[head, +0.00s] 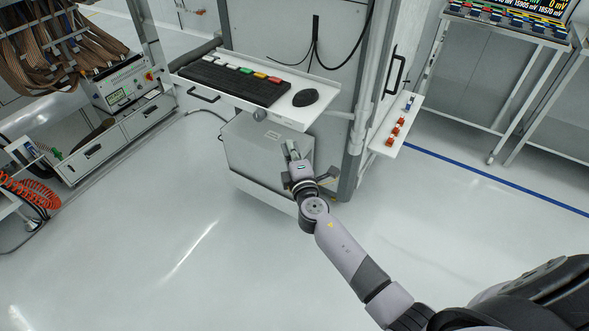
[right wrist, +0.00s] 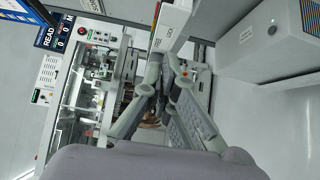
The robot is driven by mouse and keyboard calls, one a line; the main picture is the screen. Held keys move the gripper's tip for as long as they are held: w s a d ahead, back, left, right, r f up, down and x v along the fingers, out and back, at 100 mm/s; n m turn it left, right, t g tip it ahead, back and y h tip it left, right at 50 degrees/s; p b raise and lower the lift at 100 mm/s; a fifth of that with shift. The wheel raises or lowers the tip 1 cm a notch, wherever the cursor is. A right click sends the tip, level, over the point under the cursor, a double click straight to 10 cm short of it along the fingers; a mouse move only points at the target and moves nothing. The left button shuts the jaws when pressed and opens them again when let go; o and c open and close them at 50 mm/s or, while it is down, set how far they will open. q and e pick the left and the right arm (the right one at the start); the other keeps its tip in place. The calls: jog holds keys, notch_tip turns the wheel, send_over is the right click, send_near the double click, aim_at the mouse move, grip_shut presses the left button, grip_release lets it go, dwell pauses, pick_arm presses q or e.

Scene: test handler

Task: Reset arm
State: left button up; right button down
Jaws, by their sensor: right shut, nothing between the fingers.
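My right arm reaches in from the lower right of the head view toward the middle. My right gripper (head: 293,150) is at its far end, in front of a grey box (head: 250,152) below the keyboard shelf. I cannot tell from the picture whether it touches the box. In the right wrist view the right gripper (right wrist: 167,68) shows its fingers closed together, with nothing held. My left gripper is not in either view.
A white shelf (head: 300,118) holds a black keyboard (head: 232,81) and a mouse (head: 305,97). A small side ledge (head: 386,146) with orange and blue items juts out at right. A wheeled rack (head: 122,134) stands at left. The foreground floor (head: 180,270) is clear.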

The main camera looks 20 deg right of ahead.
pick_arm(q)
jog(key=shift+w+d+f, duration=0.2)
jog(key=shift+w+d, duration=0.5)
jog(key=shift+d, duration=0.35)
pick_arm(e)
jog(key=s+a, duration=0.1)
jog(key=s, duration=0.6)
